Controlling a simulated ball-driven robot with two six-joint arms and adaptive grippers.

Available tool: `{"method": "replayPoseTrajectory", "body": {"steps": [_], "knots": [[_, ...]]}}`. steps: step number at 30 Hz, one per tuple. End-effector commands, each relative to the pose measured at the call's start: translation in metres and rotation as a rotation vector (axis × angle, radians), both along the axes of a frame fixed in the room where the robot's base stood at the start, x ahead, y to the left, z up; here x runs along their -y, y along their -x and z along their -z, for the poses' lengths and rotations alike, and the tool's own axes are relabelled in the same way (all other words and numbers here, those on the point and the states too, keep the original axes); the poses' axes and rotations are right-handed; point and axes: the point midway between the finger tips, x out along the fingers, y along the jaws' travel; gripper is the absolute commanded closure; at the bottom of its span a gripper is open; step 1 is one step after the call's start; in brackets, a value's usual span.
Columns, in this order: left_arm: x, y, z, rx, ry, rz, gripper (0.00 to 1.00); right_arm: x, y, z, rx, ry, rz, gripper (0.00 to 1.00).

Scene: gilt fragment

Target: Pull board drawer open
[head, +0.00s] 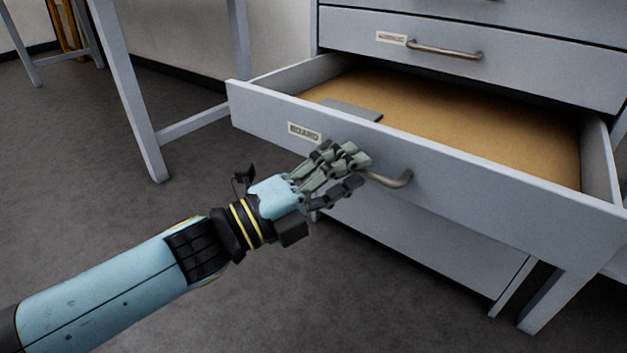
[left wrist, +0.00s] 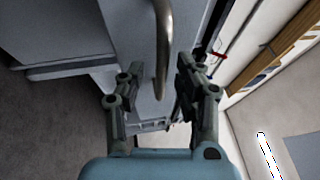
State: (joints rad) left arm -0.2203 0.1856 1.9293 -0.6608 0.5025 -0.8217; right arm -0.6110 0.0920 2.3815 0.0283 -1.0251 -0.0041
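The board drawer (head: 450,185), a grey drawer with a label reading BOARD (head: 304,132), stands pulled out from its cabinet in the head view. Its curved metal handle (head: 400,180) is on the front, partly hidden by my left gripper (head: 350,172). In the left wrist view the handle (left wrist: 163,45) runs between the two spread fingers of the left gripper (left wrist: 158,82), with gaps showing on both sides. The fingers are open and not closed on it. My right gripper is not in view.
The drawer has a tan bottom (head: 480,125) with a flat grey piece (head: 350,110) near its left front. A closed drawer (head: 540,60) with its own handle is above. A grey table leg (head: 130,90) stands at left. Floor (head: 80,180) is clear at left.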

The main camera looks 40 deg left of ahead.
Motion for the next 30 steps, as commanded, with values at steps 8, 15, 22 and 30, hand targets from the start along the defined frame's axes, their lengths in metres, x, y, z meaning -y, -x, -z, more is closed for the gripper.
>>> {"method": "replayPoseTrajectory", "body": {"steps": [8,15,22,30], "knots": [[-0.025,0.056,0.012,-0.006,-0.003,0.002,0.66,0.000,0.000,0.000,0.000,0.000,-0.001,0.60],[-0.041,0.089,0.018,-0.005,-0.002,0.002,0.66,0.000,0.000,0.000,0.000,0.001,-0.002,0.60],[-0.044,0.095,0.019,-0.001,-0.002,0.000,0.66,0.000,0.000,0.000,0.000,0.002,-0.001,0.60],[-0.044,0.095,0.019,-0.001,-0.002,0.000,0.66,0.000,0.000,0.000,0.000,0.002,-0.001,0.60]]}}
